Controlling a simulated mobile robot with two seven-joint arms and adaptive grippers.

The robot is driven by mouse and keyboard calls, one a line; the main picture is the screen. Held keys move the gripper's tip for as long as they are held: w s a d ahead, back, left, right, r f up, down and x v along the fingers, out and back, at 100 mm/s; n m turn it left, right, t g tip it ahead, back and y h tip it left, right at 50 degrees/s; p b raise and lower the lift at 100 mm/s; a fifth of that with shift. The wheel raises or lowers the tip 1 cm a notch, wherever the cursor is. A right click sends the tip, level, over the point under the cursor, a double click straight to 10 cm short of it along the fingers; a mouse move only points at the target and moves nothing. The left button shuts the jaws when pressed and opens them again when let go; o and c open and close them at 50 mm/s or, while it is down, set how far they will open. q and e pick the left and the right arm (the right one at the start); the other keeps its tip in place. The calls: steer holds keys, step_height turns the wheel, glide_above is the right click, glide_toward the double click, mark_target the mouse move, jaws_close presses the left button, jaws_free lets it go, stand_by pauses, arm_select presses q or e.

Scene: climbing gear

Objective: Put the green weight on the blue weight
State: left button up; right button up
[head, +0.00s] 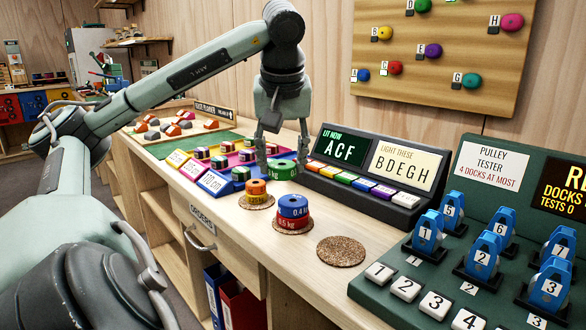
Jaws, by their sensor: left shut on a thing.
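My left gripper (281,158) points down and is shut on the green weight (283,170), with a finger on each side of it. The green weight is behind the blue weight in the picture and apart from it; its exact height over the bench is hard to tell. The blue weight (293,206), marked 0.4, lies on a wider red weight (292,223), marked 0.6 kg, on a cork mat (311,226). The top of the blue weight is free. My right gripper is not in view.
An orange weight (256,187) sits on a yellow one (257,199) left of the blue weight. A bare cork mat (341,251) lies to the right. A letter panel (368,170) stands behind, a pulley tester (480,250) at right, and colored trays (214,181) at left.

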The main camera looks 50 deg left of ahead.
mark_target(294, 176)
arm_select(q)
steer(key=shift+w+d+f+p, duration=0.1)
steer(key=shift+w+f+p, duration=0.2)
steer(key=shift+w+p, duration=0.25)
steer(key=shift+w+d+f+p, duration=0.1)
steer(key=shift+w+f+p, duration=0.15)
steer(key=shift+w+p, duration=0.25)
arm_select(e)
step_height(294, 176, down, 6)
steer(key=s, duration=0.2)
arm_select(q)
steer(key=shift+w+f+b, duration=0.1)
steer(key=shift+f+b, duration=0.2)
steer(key=shift+b, duration=0.1)
step_height(294, 176, down, 4)
steer(key=shift+r+b, duration=0.2)
steer(key=shift+b, duration=0.95)
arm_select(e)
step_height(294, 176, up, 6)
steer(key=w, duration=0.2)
arm_select(q)
steer(key=shift+f, duration=0.15)
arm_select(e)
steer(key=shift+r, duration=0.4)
arm_select(q)
steer(key=o, duration=1.4)
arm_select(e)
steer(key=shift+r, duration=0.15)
